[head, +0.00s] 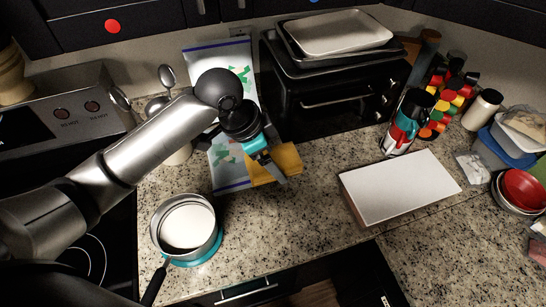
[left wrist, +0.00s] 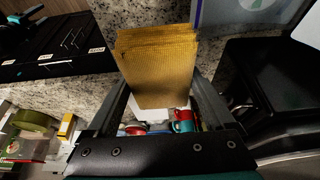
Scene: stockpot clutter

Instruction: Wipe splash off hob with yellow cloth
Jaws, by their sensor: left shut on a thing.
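My left gripper (head: 267,164) is over the counter, left of the toaster oven's front. It is shut on a folded yellow cloth (head: 288,160). In the left wrist view the cloth (left wrist: 155,70) stands out between the two fingers, with a waffle-like weave and several layers. The black hob (head: 88,255) is at the lower left of the head view, with thin white rings. My left arm hides much of it, and I can make out no splash on the part that shows. My right gripper is not in view.
A saucepan (head: 187,226) stands on a teal trivet beside the hob, its handle pointing down-left. A toaster oven (head: 325,105) with trays on top stands at the back. A white-topped box (head: 400,187) lies to the right. The counter between pan and box is clear.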

